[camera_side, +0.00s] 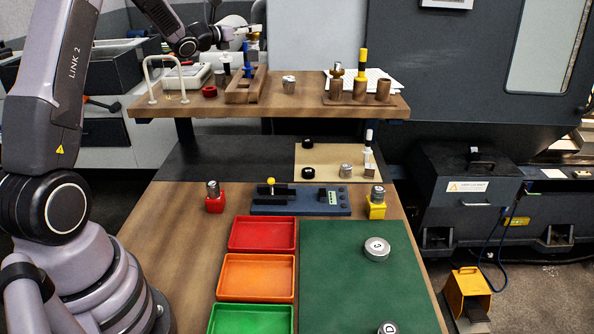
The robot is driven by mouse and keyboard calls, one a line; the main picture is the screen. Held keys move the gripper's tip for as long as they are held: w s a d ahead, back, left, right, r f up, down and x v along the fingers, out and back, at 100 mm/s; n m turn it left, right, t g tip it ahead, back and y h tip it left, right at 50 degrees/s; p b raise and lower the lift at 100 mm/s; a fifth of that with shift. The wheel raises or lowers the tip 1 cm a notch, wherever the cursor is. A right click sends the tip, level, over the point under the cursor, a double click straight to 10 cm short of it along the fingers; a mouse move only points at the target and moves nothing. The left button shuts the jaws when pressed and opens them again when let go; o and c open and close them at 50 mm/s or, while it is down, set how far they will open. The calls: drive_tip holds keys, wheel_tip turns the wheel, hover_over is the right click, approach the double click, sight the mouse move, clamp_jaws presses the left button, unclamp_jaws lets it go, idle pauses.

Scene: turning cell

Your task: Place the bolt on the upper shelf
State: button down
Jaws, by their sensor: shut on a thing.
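My gripper (236,37) is at the upper left, above the left part of the upper shelf (265,105), with its fingers pointing right. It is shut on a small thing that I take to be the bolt. The thing is too small and too much covered by the fingers for me to make out its shape. I cannot tell whether the held thing touches the rack or the shelf.
On the shelf stand a white wire arch (153,85), a red ring (209,91), a metal cylinder (289,85) and a wooden holder (345,101) with upright pieces. Below are red (262,219), orange (257,257) and green (250,306) trays and a green mat (345,270).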

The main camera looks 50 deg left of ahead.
drive_tip(key=shift+w+a+f, duration=0.55)
drive_tip(key=shift+w+f, duration=0.75)
drive_tip(key=shift+f, duration=0.45)
drive_tip(key=shift+w+a+f, duration=0.6)
drive_tip(key=shift+w+f, duration=0.65)
drive_tip(key=shift+f, duration=0.45)
drive_tip(key=shift+w+a+f, duration=0.55)
drive_tip(key=shift+w+f, duration=0.75)
drive_tip(key=shift+f, duration=0.45)
drive_tip(key=c, duration=1.2)
unclamp_jaws()
drive_tip(key=shift+f, duration=0.2)
drive_tip(key=shift+o, duration=0.2)
drive_tip(key=shift+r, duration=0.1)
